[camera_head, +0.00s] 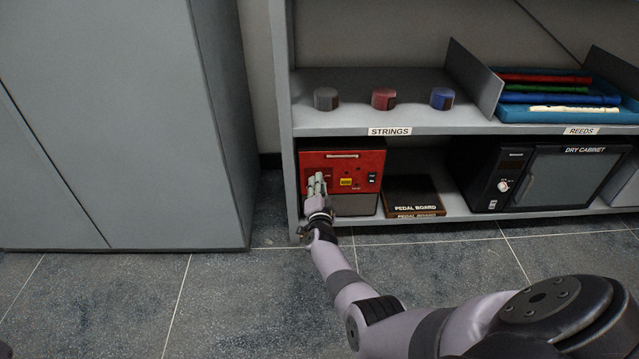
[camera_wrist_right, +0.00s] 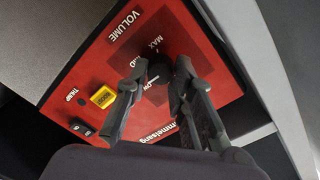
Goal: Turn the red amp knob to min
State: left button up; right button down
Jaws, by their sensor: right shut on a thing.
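The red amp (camera_head: 358,163) stands on the lower shelf at its left end, and its red front panel also fills much of the right wrist view (camera_wrist_right: 95,65). My right gripper (camera_head: 317,183) reaches the left part of this panel. In the right wrist view its two fingers (camera_wrist_right: 161,75) are closed around a dark round knob (camera_wrist_right: 158,71) beside the words VOLUME and MAX. The fingers hide the sides of the knob, and I cannot make out its pointer. My left gripper is not in view.
A yellow button (camera_wrist_right: 103,96) and black switches (camera_wrist_right: 82,129) sit on the panel near the fingers. A pedal board (camera_head: 413,196) and a dry cabinet (camera_head: 540,178) stand to the amp's right. The shelf board (camera_head: 345,120) runs just above the amp.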

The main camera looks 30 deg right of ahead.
jog(key=n, duration=1.8)
jog(key=shift+w+a, duration=0.1)
jog(key=shift+w, duration=0.05)
jog(key=shift+n, duration=0.3)
jog(key=c, duration=1.4)
grip_release()
jog(key=shift+r, duration=4.95)
